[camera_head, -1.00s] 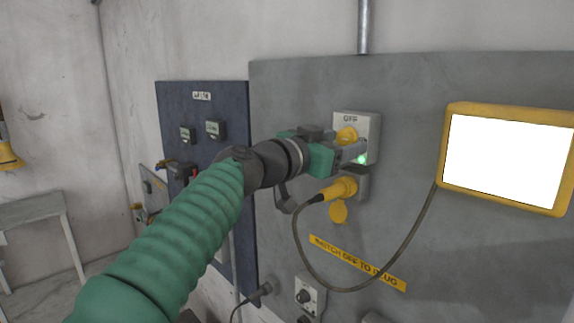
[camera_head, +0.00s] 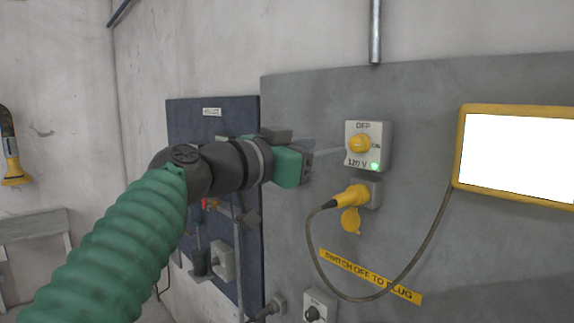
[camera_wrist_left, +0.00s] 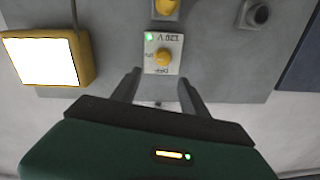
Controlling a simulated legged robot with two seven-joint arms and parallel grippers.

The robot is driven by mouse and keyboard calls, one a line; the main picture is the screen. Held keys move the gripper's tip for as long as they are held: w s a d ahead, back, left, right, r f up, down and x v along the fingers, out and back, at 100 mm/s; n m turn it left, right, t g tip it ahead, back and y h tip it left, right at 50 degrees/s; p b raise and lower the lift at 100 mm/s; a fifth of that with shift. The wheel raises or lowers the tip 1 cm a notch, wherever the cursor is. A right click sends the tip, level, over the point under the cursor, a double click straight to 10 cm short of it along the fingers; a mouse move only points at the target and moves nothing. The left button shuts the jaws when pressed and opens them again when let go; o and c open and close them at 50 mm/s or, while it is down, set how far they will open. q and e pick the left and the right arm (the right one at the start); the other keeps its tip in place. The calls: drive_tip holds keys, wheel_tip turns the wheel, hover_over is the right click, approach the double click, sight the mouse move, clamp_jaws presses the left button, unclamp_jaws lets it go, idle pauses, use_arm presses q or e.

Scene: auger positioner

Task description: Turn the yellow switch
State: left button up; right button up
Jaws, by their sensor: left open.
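The yellow switch (camera_head: 360,144) is a round knob on a pale box marked OFF at the top, ON at the right and 120 V below. A green light glows at the box's lower right corner. The switch also shows upside down in the left wrist view (camera_wrist_left: 162,57), beyond the fingertips. My left gripper (camera_head: 332,150) is left of the box in the head view, apart from the knob. In the left wrist view its fingers (camera_wrist_left: 159,77) are spread with nothing between them. My right gripper is not in view.
A yellow plug (camera_head: 350,196) with a dark cable sits in a socket below the switch. A yellow-framed white screen (camera_head: 515,155) is at the right. A dark blue panel (camera_head: 185,125) stands behind my arm. The grey panel (camera_head: 420,120) between switch and screen is clear.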

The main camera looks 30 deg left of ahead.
use_arm(q)
drive_tip(key=b+v, duration=0.3)
drive_tip(key=v, duration=0.4)
drive_tip(key=shift+a, duration=0.4)
drive_tip(key=b+v, duration=0.5)
drive_tip(key=v, duration=1.1)
drive_tip(key=shift+s, duration=0.4)
drive_tip(key=shift+f, duration=0.1)
